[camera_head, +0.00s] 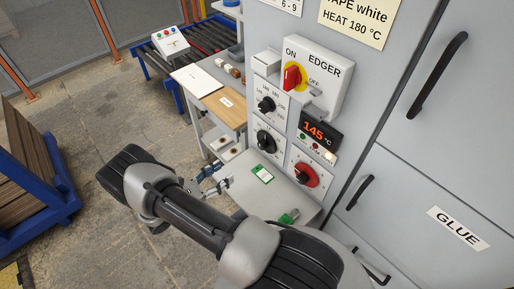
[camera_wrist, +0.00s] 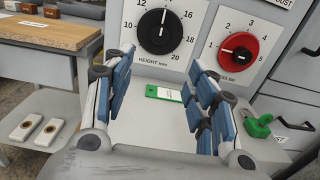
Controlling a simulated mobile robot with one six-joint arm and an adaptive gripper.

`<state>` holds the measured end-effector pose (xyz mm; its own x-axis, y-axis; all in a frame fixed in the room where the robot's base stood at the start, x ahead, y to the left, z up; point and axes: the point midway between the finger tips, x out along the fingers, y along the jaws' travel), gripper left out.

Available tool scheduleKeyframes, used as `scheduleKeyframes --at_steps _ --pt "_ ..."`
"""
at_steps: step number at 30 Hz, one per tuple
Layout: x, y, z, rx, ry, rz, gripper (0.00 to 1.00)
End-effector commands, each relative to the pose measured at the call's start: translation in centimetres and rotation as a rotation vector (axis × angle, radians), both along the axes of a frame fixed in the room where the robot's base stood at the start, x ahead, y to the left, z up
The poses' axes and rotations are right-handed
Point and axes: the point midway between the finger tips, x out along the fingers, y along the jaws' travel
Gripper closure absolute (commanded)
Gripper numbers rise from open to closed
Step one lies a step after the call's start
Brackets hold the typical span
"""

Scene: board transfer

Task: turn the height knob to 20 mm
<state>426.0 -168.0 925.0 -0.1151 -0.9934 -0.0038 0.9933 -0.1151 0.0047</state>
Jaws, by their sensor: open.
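The height knob (camera_wrist: 160,32) is a round black dial on a white panel, marked "HEIGHT mm", at the top of the wrist view. Its white pointer line points up and slightly right, between the 12 and 16 marks; the top of the scale is cut off. The knob also shows in the head view (camera_head: 265,141), below another black dial. My gripper (camera_wrist: 163,62) is open and empty, its blue-padded fingers apart on either side of the view below the knob. In the head view my gripper (camera_head: 221,181) is left of and below the knob, not touching it.
A red knob (camera_wrist: 238,48) sits right of the height knob. A green-and-white card (camera_wrist: 164,94) lies on the grey shelf (camera_wrist: 150,125) below, with a green clamp-like part (camera_wrist: 258,126) at right. A wooden-topped bench (camera_head: 224,103) stands left of the machine.

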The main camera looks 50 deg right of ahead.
Motion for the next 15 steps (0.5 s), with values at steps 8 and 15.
scheduleKeyframes --at_steps 8,15 --pt "-0.5 -3.4 -0.2 -0.004 0.007 0.000 0.48" --pt "-1.2 -8.7 -0.2 -0.004 0.007 -0.002 0.48"
